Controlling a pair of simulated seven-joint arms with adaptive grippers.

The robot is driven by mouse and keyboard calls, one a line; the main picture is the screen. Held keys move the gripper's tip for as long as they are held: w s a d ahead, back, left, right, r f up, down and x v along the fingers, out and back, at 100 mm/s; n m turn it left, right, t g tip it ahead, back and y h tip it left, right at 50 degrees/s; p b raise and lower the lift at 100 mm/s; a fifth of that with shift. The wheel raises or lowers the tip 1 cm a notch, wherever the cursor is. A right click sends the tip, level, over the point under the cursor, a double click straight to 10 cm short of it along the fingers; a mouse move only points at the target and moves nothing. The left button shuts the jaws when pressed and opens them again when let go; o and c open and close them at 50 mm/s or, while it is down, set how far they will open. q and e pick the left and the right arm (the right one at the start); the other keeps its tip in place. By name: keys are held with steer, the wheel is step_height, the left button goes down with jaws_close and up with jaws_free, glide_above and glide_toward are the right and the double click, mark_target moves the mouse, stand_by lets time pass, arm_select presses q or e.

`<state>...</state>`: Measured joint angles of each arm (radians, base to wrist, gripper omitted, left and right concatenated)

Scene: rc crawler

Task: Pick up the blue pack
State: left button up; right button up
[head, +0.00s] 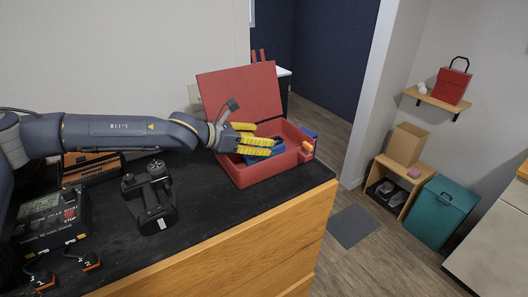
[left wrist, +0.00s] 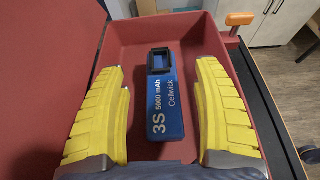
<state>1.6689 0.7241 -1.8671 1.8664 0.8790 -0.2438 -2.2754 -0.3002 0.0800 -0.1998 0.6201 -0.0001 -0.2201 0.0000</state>
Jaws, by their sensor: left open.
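The blue pack (left wrist: 166,100), printed "3S 5000 mAh Cellwick", lies inside the open red box (left wrist: 120,48) in the left wrist view. A dark square frame shows at its far end. In the head view the blue pack (head: 267,147) shows partly behind the yellow fingers, in the red box (head: 262,176). My left gripper (head: 262,146) reaches into the box from the left. In the left wrist view its yellow fingers (left wrist: 163,115) are open, one on each side of the pack, with gaps between. My right gripper is not in view.
The box's red lid (head: 240,95) stands open at the back. A small blue item with orange (head: 308,145) is at the box's right side. A black controller (head: 150,190) and a charger (head: 50,220) stand on the dark bench top at left. The bench edge is close to the box.

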mark_target(280, 140)
arm_select(q)
steer(key=shift+x, duration=3)
steer(key=shift+c, duration=0.5)
jaws_close()
